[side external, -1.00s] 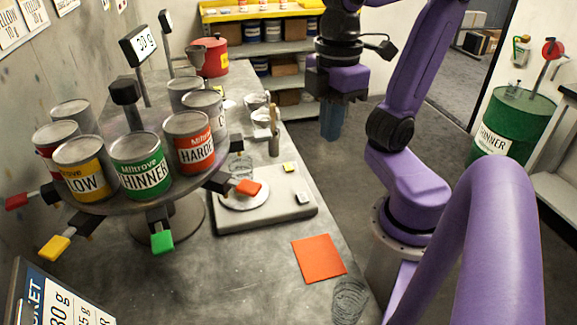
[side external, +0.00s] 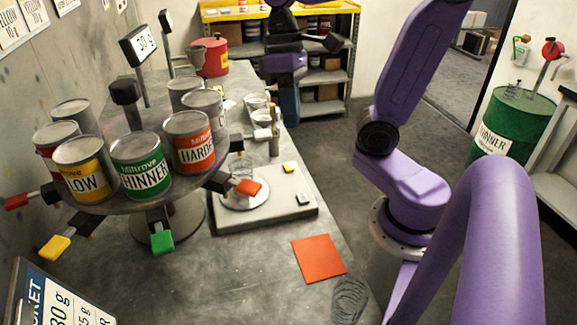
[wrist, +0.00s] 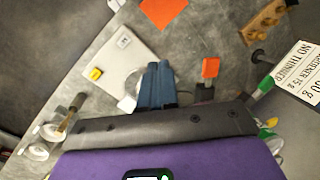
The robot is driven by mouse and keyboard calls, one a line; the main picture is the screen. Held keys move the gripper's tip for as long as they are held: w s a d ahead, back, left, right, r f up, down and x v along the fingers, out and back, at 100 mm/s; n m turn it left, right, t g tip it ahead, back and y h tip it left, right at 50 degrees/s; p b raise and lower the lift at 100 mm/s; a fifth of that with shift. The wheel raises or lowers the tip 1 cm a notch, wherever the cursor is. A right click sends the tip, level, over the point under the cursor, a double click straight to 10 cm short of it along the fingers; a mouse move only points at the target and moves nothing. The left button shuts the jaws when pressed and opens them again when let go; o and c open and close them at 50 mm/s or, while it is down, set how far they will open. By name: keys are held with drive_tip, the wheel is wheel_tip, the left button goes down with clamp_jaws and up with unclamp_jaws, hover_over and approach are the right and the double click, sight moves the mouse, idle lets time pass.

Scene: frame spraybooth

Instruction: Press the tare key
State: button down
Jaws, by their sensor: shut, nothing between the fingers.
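The scale (side external: 265,210) is a flat pale block on the bench, with a round pan (side external: 246,204) and a clear cup (side external: 243,185) on it. Two small keys are on its right side: a yellow key (side external: 289,167) and a whitish key (side external: 302,198). They also show in the wrist view, yellow (wrist: 96,74) and white with a dark mark (wrist: 124,41). I cannot read which is tare. My gripper (side external: 290,122) is shut and empty, raised behind the scale. Its blue fingers (wrist: 158,68) partly cover the pan in the wrist view.
A round stand (side external: 100,208) with several paint cans and coloured levers is left of the scale. A display (side external: 138,45) appears to read 30 g. An orange square (side external: 319,257) lies in front. Small cups (side external: 258,100) and a brush (side external: 273,130) stand behind the scale.

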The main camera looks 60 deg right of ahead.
drive_tip(key=w+d+m+y, duration=0.1)
drive_tip(key=w+m, duration=0.1)
drive_tip(key=m, duration=0.1)
drive_tip(key=m+t+y, duration=0.5)
drive_tip(key=m+t, duration=0.3)
drive_tip(key=m, duration=0.7)
hover_over(292, 165)
wheel_tip(292, 165, down, 12)
drive_tip(key=shift+f+g, duration=0.15)
drive_tip(key=shift+g, duration=0.15)
drive_tip(key=shift+f, duration=4.25)
drive_tip(key=shift+f, duration=0.1)
drive_tip(key=shift+f, duration=0.35)
